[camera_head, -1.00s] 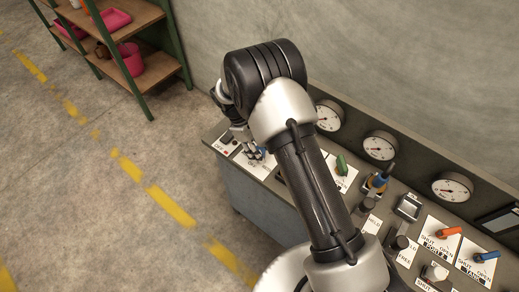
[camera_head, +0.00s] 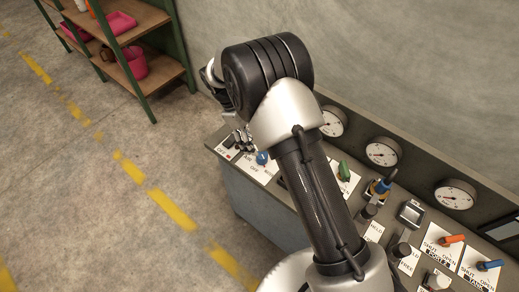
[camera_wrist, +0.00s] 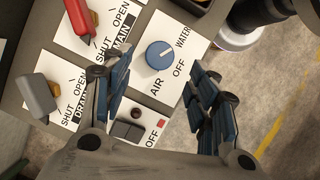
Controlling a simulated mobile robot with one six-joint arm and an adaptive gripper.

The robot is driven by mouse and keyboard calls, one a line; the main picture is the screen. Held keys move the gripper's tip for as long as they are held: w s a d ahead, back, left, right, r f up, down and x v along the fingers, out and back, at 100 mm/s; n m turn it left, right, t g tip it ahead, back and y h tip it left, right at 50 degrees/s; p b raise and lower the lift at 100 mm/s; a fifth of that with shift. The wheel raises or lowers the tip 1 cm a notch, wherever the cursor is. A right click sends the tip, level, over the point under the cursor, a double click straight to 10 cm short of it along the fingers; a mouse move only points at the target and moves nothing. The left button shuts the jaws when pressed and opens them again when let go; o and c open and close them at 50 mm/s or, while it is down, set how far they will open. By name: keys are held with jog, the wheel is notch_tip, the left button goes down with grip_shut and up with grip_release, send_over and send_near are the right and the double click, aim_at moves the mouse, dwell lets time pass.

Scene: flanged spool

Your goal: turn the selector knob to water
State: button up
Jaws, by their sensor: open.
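The selector knob (camera_wrist: 159,55) is a round blue knob on a white plate, with AIR, OFF and WATER printed around it. A pale mark on its top seems to lie toward WATER, but it is too small to be sure. The knob also shows in the head view (camera_head: 262,158), at the left end of the panel. My gripper (camera_wrist: 164,88) is open and empty, its blue-padded fingers apart, with the knob ahead of the gap between them. In the head view my gripper (camera_head: 243,139) is beside the knob, apart from it, partly hidden behind my arm.
A red lever (camera_wrist: 80,17) and a grey lever (camera_wrist: 37,94) stand left of the knob. A dark button box (camera_wrist: 130,128) lies below it. In the head view, gauges (camera_head: 382,151) line the panel's back and a shelf (camera_head: 150,75) stands far left.

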jog(key=shift+v, duration=2.2)
jog(key=s+d+r+m+t+y, duration=0.1)
jog(key=s+d+r+m, duration=0.1)
jog(key=s+d+r, duration=0.3)
jog(key=d+r+m+y+b, duration=0.1)
jog(key=d+r+m, duration=0.1)
jog(key=r, duration=0.5)
jog(key=s+d+r+m+t+y, duration=0.1)
jog(key=s+d+r+m, duration=0.2)
jog(key=r, duration=0.4)
jog(key=s+d+m+t, duration=0.2)
jog(key=s+d+m, duration=0.1)
jog(key=s, duration=0.6)
jog(key=s+d+r+m+t+y+b, duration=0.1)
jog(key=s+d, duration=0.4)
jog(key=s, duration=0.5)
jog(key=m+t, duration=0.1)
jog(key=m, duration=0.1)
jog(key=shift+s+d+r+m, duration=0.25)
jog(key=shift+d+m, duration=0.05)
